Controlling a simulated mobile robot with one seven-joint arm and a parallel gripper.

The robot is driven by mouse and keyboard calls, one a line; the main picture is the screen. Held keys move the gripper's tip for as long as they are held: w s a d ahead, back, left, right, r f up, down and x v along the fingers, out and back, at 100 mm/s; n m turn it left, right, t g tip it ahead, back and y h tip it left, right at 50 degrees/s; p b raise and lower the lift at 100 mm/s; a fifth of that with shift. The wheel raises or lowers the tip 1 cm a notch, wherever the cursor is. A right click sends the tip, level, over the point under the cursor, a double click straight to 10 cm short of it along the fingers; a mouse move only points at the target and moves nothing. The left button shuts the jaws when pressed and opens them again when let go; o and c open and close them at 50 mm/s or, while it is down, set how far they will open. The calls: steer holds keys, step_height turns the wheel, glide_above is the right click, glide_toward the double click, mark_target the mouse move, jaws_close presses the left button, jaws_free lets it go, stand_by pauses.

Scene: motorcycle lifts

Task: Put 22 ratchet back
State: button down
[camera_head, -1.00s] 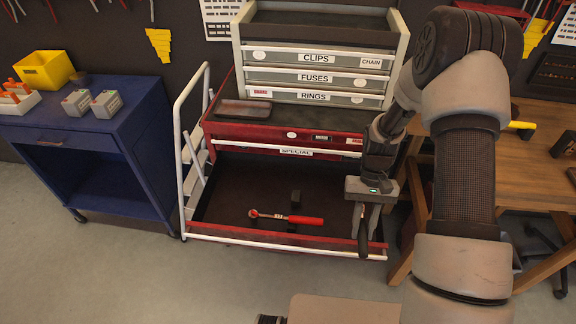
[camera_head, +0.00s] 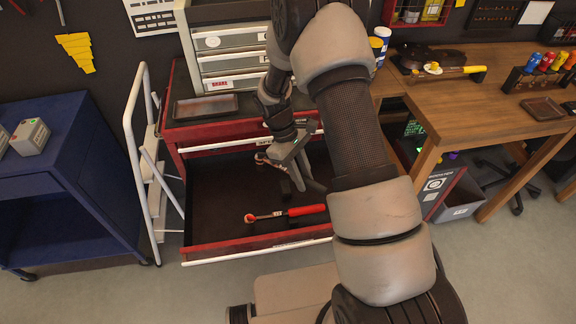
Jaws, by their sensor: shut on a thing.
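A red-handled ratchet (camera_head: 288,213) lies in the open red drawer (camera_head: 207,200), its head to the left. It is apart from my gripper. My gripper (camera_head: 284,160) is over the back right part of this drawer, pointing down and to the left. It is shut on a small tool that is mostly hidden by the jaws. A roundish end (camera_head: 262,159) that looks like a ratchet head shows at the left of the jaws. I cannot read any size marking on either tool.
A grey chest of labelled drawers (camera_head: 230,45) and a shallow tray (camera_head: 206,107) stand above the open drawer. A white step ladder (camera_head: 148,165) and a blue cabinet (camera_head: 75,175) are at left. A wooden workbench (camera_head: 475,105) is at right. Floor in front is clear.

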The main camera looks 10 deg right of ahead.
steer(key=w+a+n+t+h+b, duration=0.1)
steer(key=w+a+n+t+b, duration=0.15)
steer(key=w+n, duration=0.55)
steer(key=shift+n+t, duration=0.35)
steer(key=shift+n, duration=0.15)
steer(key=shift+s+d+f+b, duration=0.2)
steer(key=shift+f+b, duration=0.85)
steer(key=shift+f, duration=0.4)
steer(key=shift+s+d+f+b, duration=0.2)
steer(key=shift+f+b, duration=0.85)
steer(key=shift+f, duration=0.45)
steer(key=shift+s+d+f+b, duration=0.1)
steer(key=shift+s+f+b, duration=0.1)
steer(key=shift+f+b, duration=1.05)
steer(key=shift+f, duration=0.65)
steer(key=c, duration=1.4)
jaws_free()
steer(key=shift+c, duration=0.2)
steer(key=shift+s, duration=0.1)
steer(key=p+v, duration=0.1)
steer(key=v, duration=1.6)
steer(key=shift+a, duration=0.3)
steer(key=shift+r, duration=0.15)
